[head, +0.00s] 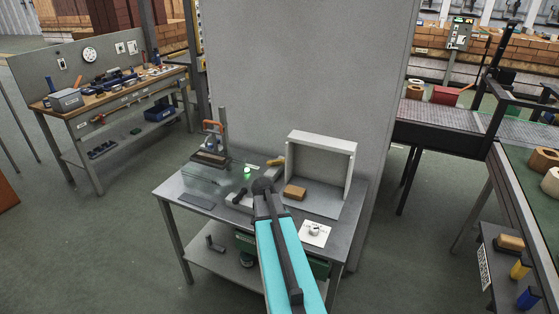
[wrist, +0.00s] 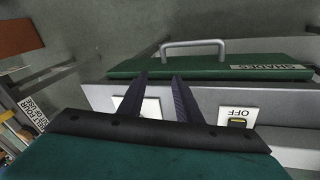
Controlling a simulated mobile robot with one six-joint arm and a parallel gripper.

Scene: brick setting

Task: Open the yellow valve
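A small yellow piece (head: 276,162), which may be the yellow valve, shows at the back of the grey workbench (head: 180,186), left of the open grey box. Its shape and setting are too small to tell. A small dark-and-yellow part (wrist: 236,123) sits on a white plate marked OFF in the wrist view, right of my gripper; I cannot tell whether it is a valve. My gripper (wrist: 160,85) is open, its two dark fingers apart with nothing held between them. In the head view my teal arm reaches over the bench and the gripper cannot be made out.
A green drawer front (wrist: 210,66) with a metal handle (wrist: 195,46) lies beyond my fingertips. The open grey box (head: 320,143) and a tan block (head: 295,193) stand on the bench. A white plate with a knob (head: 315,232) lies at its right front.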

